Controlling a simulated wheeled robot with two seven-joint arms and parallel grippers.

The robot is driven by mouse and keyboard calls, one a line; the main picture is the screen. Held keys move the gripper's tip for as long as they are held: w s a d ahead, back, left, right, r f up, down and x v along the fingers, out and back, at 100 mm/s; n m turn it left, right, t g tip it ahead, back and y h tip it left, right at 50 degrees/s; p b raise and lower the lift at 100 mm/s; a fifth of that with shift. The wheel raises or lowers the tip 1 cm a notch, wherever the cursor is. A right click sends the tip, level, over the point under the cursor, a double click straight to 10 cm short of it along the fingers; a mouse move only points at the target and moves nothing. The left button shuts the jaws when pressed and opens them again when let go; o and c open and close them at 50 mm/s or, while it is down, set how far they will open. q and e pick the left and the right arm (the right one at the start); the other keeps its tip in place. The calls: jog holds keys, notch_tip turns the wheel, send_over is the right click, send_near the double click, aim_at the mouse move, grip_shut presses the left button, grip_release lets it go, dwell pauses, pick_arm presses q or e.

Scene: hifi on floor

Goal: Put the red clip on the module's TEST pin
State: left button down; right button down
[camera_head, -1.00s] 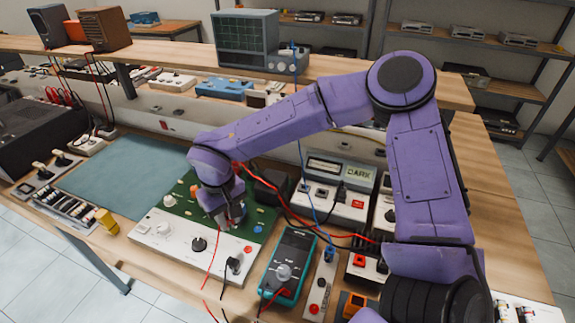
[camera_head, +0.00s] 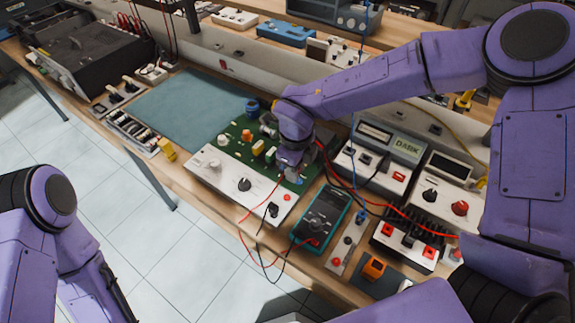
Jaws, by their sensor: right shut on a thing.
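The module is a green circuit board (camera_head: 228,137) with a white front panel (camera_head: 222,176), on the bench left of the teal multimeter (camera_head: 321,218). My right gripper (camera_head: 290,172) points down over the board's right end, just behind the panel. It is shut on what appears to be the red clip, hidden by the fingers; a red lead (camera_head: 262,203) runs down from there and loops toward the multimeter. The TEST pin and its label cannot be made out. I cannot tell whether the clip touches a pin. My left arm shows at the lower left, its gripper out of view.
A blue-grey mat (camera_head: 190,108) lies left of the module. A bench meter with a dark-on-green display (camera_head: 385,140) and a black finned unit (camera_head: 418,232) stand to the right. Red, blue and black leads cross near the gripper. A yellow cylinder (camera_head: 167,148) stands at the front edge.

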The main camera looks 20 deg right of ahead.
jog(key=shift+s+a+f+m+b, duration=0.25)
jog(key=shift+a+f+m, duration=0.4)
jog(key=shift+m, duration=2.4)
jog(key=shift+s+a+f+m+b, duration=0.25)
jog(key=shift+f+m, duration=0.75)
jog(key=shift+m, duration=2.1)
jog(key=shift+s+a+f+m+b, duration=0.15)
jog(key=shift+a+f+m+b, duration=0.45)
jog(key=shift+m, duration=2.45)
jog(key=shift+d+f, duration=0.2)
jog(key=shift+d, duration=0.05)
jog(key=shift+f+b, duration=0.45)
jog(key=shift+f, duration=0.35)
jog(key=c, duration=0.8)
grip_release()
jog(key=shift+r, duration=0.15)
